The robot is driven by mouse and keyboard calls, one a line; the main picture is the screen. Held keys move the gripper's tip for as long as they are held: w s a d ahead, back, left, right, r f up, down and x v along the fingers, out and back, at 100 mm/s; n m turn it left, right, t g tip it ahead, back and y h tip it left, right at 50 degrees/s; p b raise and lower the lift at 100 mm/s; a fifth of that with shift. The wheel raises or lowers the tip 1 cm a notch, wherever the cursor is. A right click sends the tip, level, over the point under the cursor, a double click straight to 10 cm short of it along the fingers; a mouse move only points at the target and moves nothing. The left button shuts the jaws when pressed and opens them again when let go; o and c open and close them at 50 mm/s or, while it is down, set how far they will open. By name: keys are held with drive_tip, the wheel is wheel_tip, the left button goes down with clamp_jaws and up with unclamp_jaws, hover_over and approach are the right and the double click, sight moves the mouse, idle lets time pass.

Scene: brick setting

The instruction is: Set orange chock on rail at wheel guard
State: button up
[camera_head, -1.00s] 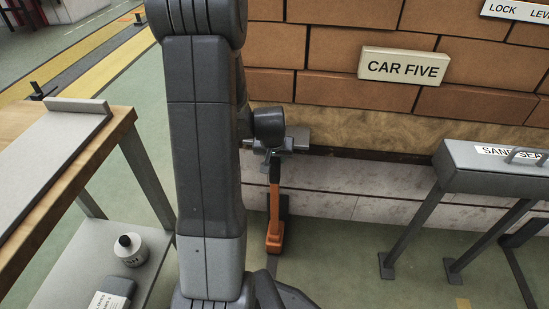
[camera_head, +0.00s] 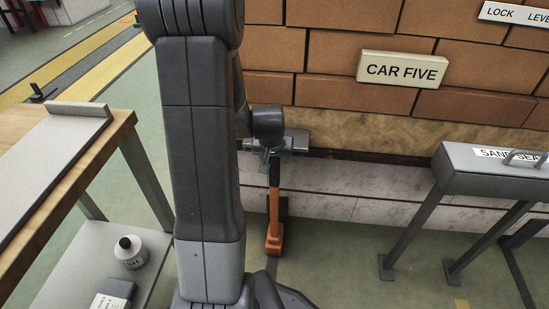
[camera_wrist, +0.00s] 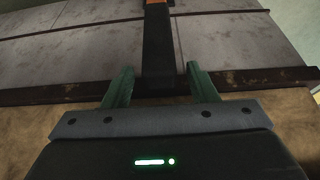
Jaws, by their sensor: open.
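My gripper (camera_head: 272,158) is at the top of this handle, partly hidden by my own arm. In the wrist view my gripper (camera_wrist: 157,72) is open, with one greenish finger on each side of the dark handle (camera_wrist: 158,45). A gap shows on both sides. A bit of orange (camera_wrist: 157,2) shows at the top edge there. I cannot make out the wheel guard for certain.
A rusty rail-like strip (camera_wrist: 60,95) runs across behind the handle in the wrist view. A bench (camera_head: 124,122) with a lower shelf stands at the left. A grey box on legs (camera_head: 462,181) stands at the right. A "CAR FIVE" sign (camera_head: 402,69) is on the brick wall.

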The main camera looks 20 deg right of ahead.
drive_tip(key=p+v, duration=0.2)
drive_tip(key=v, duration=0.8)
drive_tip(key=shift+p, duration=0.35)
drive_tip(key=shift+s, duration=0.1)
drive_tip(key=shift+c, duration=0.4)
